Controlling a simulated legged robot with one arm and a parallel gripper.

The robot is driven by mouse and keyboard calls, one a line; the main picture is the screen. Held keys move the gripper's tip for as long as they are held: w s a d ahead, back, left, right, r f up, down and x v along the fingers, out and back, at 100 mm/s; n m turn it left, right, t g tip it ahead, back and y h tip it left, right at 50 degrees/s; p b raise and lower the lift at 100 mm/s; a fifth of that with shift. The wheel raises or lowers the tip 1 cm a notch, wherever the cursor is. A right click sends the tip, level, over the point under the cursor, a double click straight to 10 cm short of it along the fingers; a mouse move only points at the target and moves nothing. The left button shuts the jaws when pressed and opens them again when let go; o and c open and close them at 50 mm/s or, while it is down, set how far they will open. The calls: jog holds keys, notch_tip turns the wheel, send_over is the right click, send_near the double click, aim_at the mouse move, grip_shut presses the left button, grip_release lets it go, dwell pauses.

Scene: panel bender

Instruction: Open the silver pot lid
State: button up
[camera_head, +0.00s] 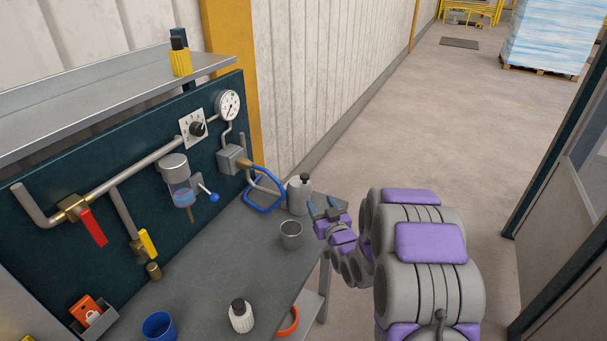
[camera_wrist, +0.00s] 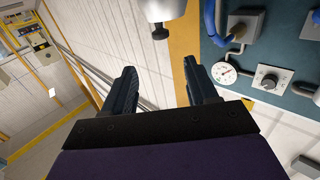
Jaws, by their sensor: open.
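The silver pot (camera_head: 298,199) stands at the far right end of the grey workbench, with its lid on and a black knob (camera_head: 305,178) on top. In the wrist view the silver pot (camera_wrist: 165,8) shows at the top edge, partly cut off, with the black knob (camera_wrist: 160,33) pointing down in the picture. My gripper (camera_head: 322,207) is just right of the pot in the head view, open and empty. In the wrist view the gripper (camera_wrist: 160,68) has its two dark fingers apart, with the knob beyond their tips, roughly in line with the gap. No contact shows.
An open grey cup (camera_head: 291,235) stands in front of the pot. A blue hose loop (camera_head: 262,208) hangs close behind it from the dark valve panel (camera_head: 110,185). A white black-capped bottle (camera_head: 241,317), a blue cup (camera_head: 159,327) and an orange ring (camera_head: 288,321) are nearer.

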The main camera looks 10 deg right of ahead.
aim_at(306, 179)
jog(key=w+a+b, duration=0.1)
jog(key=w, duration=0.4)
jog(key=w+b, duration=0.1)
jog(key=w, duration=0.4)
jog(key=w+a, duration=0.1)
jog(key=w, duration=0.5)
jog(key=shift+w+a+f+b, duration=0.1)
jog(key=shift+a+b, duration=0.25)
jog(key=shift+b, duration=0.05)
jog(key=shift+w, duration=0.55)
grip_shut()
